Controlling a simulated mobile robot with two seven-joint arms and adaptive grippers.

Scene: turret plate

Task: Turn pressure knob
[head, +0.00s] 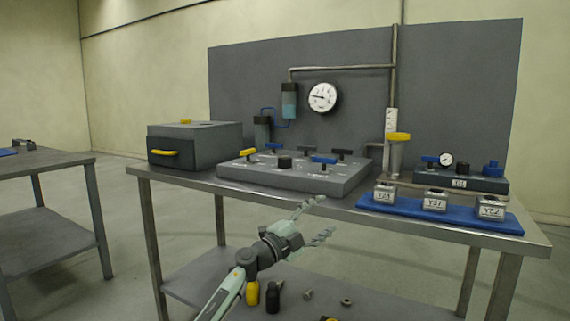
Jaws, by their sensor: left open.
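A grey control panel (345,190) lies on the metal table. It bears a round black knob (285,162) and several yellow, blue and black lever handles. A smaller dark box (440,180) at the right carries a small gauge (446,159), a blue lever (429,161) and a blue knob (493,168). I cannot tell which knob is the pressure knob. My left gripper (321,217) is open and empty, in front of the table's front edge and apart from the panel. My right gripper is not in view.
A blue mat (395,209) with labelled blocks lies at the table's right front. A dark box with a yellow handle (163,153) stands at the left. A large gauge (322,97) and pipes are on the back board. Loose parts lie on the lower shelf (390,307).

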